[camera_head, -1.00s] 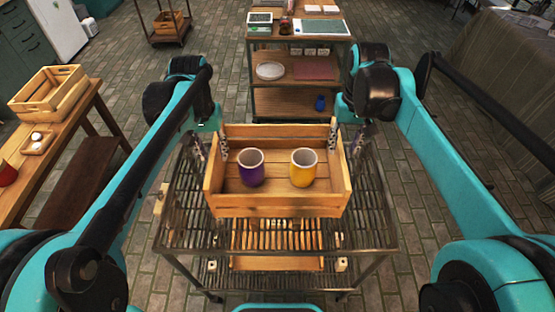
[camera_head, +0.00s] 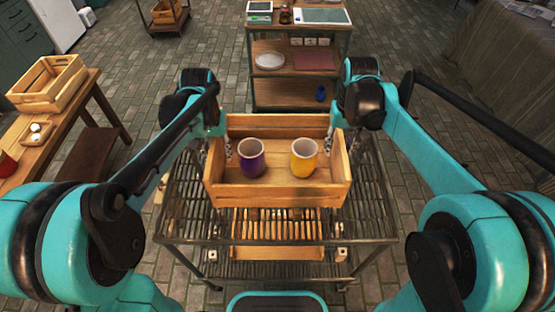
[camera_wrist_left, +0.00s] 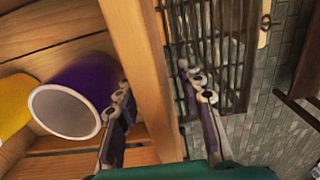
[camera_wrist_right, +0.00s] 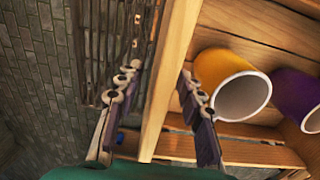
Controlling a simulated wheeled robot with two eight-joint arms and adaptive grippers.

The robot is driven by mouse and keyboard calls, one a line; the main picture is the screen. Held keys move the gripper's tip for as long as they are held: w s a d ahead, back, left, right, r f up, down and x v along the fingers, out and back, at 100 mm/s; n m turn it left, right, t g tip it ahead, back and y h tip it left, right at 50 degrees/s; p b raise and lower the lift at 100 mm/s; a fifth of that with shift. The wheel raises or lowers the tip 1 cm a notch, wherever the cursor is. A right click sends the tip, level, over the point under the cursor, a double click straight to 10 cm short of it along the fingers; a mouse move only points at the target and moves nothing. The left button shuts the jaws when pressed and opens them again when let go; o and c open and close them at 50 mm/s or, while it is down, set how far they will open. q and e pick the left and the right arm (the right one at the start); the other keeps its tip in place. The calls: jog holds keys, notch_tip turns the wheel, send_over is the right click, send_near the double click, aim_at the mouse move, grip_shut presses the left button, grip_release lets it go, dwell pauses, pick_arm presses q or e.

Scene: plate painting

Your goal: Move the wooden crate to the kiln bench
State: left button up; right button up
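The wooden crate (camera_head: 278,191) sits upright on a dark wire-rack cart (camera_head: 190,225), with a purple cup (camera_head: 252,164) and a yellow cup (camera_head: 304,164) standing inside. My left gripper (camera_head: 216,150) is open, straddling the crate's left side wall. In the left wrist view its fingers are on either side of that wall (camera_wrist_left: 145,65), with a gap at the outer finger. My right gripper (camera_head: 340,148) is open and straddles the right side wall, shown between its fingers in the right wrist view (camera_wrist_right: 168,80). I cannot tell which furniture is the kiln bench.
A wooden table (camera_head: 60,131) at left holds another wooden crate (camera_head: 48,84) and a small tray. A shelf unit (camera_head: 300,94) stands behind the cart, with a plate and a blue object. A draped table (camera_head: 500,65) is at right. Brick floor lies between.

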pick_arm(q)
jog(key=shift+f, duration=0.6)
pick_arm(e)
jog(key=shift+f, duration=0.65)
pick_arm(q)
grip_shut()
pick_arm(e)
grip_shut()
